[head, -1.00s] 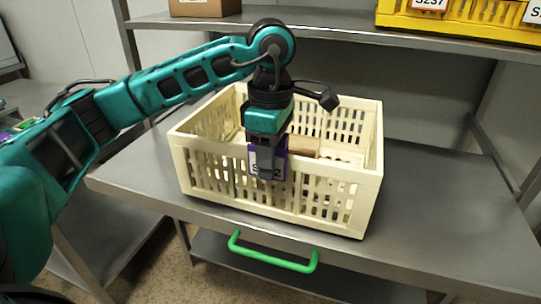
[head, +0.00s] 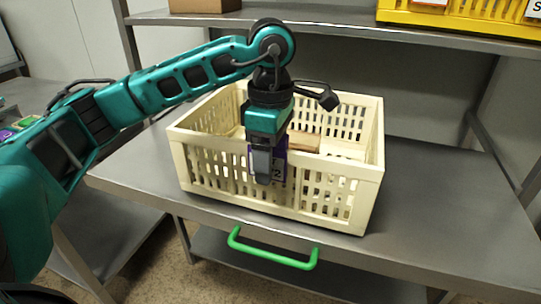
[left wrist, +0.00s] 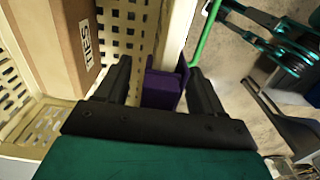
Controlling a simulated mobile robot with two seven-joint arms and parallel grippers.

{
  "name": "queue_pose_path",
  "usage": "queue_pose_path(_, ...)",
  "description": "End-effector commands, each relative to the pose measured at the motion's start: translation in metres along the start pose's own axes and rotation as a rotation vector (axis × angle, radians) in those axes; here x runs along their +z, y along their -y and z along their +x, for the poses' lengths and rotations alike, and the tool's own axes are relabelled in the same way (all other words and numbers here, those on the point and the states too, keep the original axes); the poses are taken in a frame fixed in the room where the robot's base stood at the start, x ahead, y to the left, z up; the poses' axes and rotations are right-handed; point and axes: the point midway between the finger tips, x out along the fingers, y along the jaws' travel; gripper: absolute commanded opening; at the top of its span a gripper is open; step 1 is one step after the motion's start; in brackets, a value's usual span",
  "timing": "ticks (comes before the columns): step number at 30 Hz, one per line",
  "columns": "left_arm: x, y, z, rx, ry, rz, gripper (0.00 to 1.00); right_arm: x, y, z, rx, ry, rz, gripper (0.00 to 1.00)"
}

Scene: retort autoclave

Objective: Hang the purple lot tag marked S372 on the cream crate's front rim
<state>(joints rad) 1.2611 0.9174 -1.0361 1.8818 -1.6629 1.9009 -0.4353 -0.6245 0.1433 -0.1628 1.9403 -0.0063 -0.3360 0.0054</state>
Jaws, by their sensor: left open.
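The purple lot tag (head: 281,169) sits at the front rim of the cream crate (head: 330,170), its white label facing outward. Only a final "2" reads; my finger hides the rest. In the left wrist view the tag (left wrist: 162,88) shows its purple top edge at the rim, between my fingers. My left gripper (head: 263,178) points down at the front rim. In the left wrist view my left gripper (left wrist: 163,90) is open, with a finger on either side of the tag and gaps visible.
A brown carton (left wrist: 52,45) lies inside the crate. The crate stands on a steel bench (head: 430,190) with a green handle (head: 272,252) below its front edge. A yellow crate (head: 470,20) and another carton (head: 205,5) are on the shelf above. Bench right is clear.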

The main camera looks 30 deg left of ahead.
Motion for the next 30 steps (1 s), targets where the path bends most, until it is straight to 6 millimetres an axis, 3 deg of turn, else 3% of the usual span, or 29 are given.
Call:
queue_pose_path(10,0.000,0.000,0.000,0.000,0.000,0.000,0.68,0.001,0.002,0.000,-0.004,0.013,0.005,0.39)
queue_pose_path(21,0.000,-0.001,-0.085,0.005,0.001,-0.001,0.68,-0.020,0.004,-0.011,-0.009,-0.008,0.001,0.39)
queue_pose_path(30,0.000,0.000,-0.124,0.001,0.000,0.000,0.68,-0.025,-0.002,-0.017,0.004,-0.003,0.000,0.39)
